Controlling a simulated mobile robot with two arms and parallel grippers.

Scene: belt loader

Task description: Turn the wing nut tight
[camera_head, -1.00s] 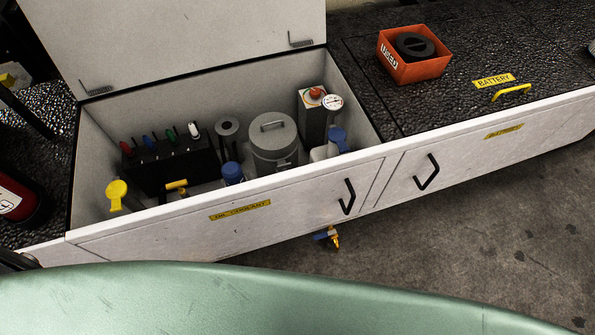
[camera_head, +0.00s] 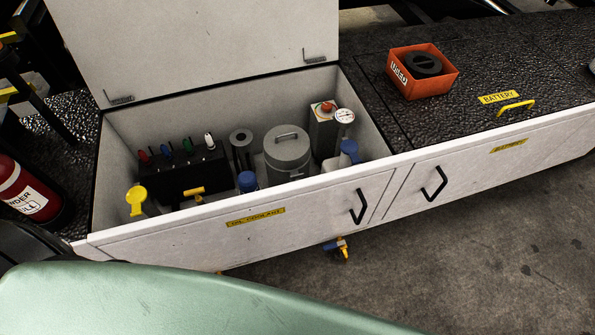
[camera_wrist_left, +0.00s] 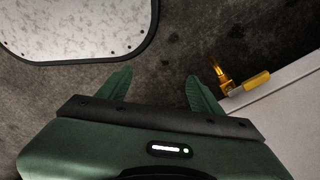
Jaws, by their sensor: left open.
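I cannot make out a wing nut for certain in either view. The open compartment labelled oil coolant (camera_head: 255,217) holds a grey canister (camera_head: 288,152) with a handle on its lid. A small yellow-handled valve (camera_head: 193,191) sits in front of a black block (camera_head: 180,172). In the left wrist view my left gripper (camera_wrist_left: 157,85) is open and empty above the floor. A brass fitting with a yellow handle (camera_wrist_left: 250,84) is apart from it, to the right, beside a pale panel. My right gripper is in neither view.
The raised white lid (camera_head: 200,45) stands behind the compartment. An orange box (camera_head: 432,85) sits on the dark top at right. A blue-and-brass valve (camera_head: 342,249) projects below the cabinet front. A fire extinguisher (camera_head: 28,190) is at left. The floor at lower right is clear.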

